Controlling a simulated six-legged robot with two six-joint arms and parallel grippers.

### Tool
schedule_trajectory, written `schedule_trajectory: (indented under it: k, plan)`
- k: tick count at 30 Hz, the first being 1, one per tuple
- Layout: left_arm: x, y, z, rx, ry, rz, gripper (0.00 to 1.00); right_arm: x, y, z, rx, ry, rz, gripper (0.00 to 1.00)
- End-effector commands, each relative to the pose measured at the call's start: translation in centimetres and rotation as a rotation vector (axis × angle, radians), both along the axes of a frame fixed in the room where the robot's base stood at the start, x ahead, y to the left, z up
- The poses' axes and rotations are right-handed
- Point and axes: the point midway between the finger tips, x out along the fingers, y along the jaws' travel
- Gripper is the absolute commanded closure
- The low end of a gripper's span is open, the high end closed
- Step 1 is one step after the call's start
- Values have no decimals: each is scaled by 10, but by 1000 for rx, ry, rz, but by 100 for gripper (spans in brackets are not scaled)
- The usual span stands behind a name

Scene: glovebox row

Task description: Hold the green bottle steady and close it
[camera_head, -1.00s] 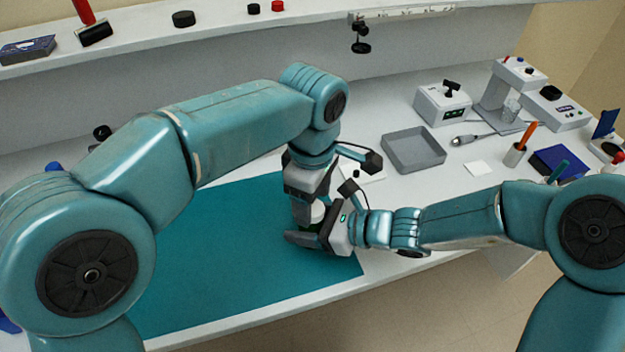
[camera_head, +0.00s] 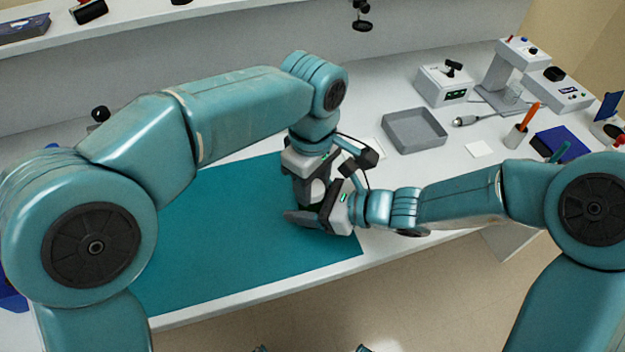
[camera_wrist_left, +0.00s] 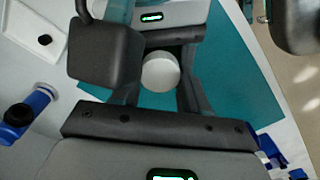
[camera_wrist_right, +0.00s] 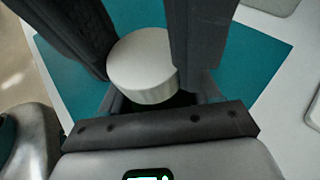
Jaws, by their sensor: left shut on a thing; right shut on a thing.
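A white round cap (camera_head: 318,188) is between the fingers of my left gripper (camera_head: 315,187), which reaches down from above and is shut on it. The cap also shows in the left wrist view (camera_wrist_left: 161,72) and in the right wrist view (camera_wrist_right: 143,66). The dark green bottle (camera_head: 314,207) is directly below, mostly hidden by the fingers. My right gripper (camera_head: 312,216) comes in from the right, low over the mat, and is shut on the bottle's body. The cap appears in line with the bottle; whether it is fully seated is hidden.
The teal mat (camera_head: 230,240) is clear to the left of the grippers. A grey tray (camera_head: 414,146), a white square (camera_head: 479,149), a pen cup (camera_head: 516,137) and bench instruments (camera_head: 443,86) stand at the right. The bench's front edge runs close below the grippers.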

Motion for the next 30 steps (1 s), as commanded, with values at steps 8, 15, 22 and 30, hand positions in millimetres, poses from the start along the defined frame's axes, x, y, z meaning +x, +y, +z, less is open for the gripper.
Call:
schedule_trajectory:
  k: [8,15,22,30]
  plan:
    - [0,0,0,1,1,-92,92,0,0,0,0,0,-1,100]
    - [0,0,0,0,0,-90,30,0,0,0,0,0,0,100]
    - [0,-1,5,-3,-3,-89,30,-1,1,0,1,-1,2,100]
    - [0,-1,40,-3,-4,-89,30,0,0,0,0,0,1,100]
